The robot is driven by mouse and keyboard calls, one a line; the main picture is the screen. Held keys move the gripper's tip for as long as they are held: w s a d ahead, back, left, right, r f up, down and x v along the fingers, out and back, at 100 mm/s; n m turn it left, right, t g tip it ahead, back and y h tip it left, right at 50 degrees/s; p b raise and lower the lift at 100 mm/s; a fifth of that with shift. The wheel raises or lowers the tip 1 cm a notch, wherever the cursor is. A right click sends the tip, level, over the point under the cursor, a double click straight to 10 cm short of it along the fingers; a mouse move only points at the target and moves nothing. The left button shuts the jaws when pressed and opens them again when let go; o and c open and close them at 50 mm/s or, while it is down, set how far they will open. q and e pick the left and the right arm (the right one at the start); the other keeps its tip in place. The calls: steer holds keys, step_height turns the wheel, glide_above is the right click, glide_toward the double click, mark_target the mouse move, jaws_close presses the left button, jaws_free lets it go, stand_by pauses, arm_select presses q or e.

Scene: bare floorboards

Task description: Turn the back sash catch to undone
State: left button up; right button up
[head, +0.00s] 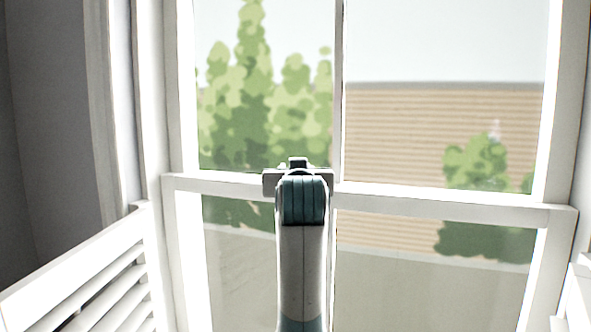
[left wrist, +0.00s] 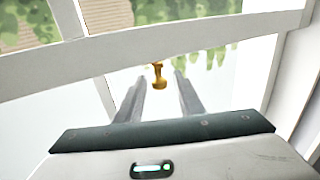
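A small brass sash catch (left wrist: 158,76) shows in the left wrist view, against the lower edge of the white rail (left wrist: 140,55). My left gripper (left wrist: 160,82) is open, with its two grey fingers apart on either side of the catch in that view. Clear gaps show between the catch and both fingers, and I cannot tell how deep between them it sits. In the head view my left gripper (head: 298,180) is at the window's middle rail (head: 420,203). My arm hides its fingers and the catch there. My right gripper is in neither view.
A white louvred shutter (head: 95,285) stands open at the left, and a white edge (head: 577,295) shows at the right. The window's upright bar (head: 338,90) rises just right of my gripper. Trees and a slatted wall lie beyond the glass.

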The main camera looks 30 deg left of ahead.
arm_select(q)
jaws_close()
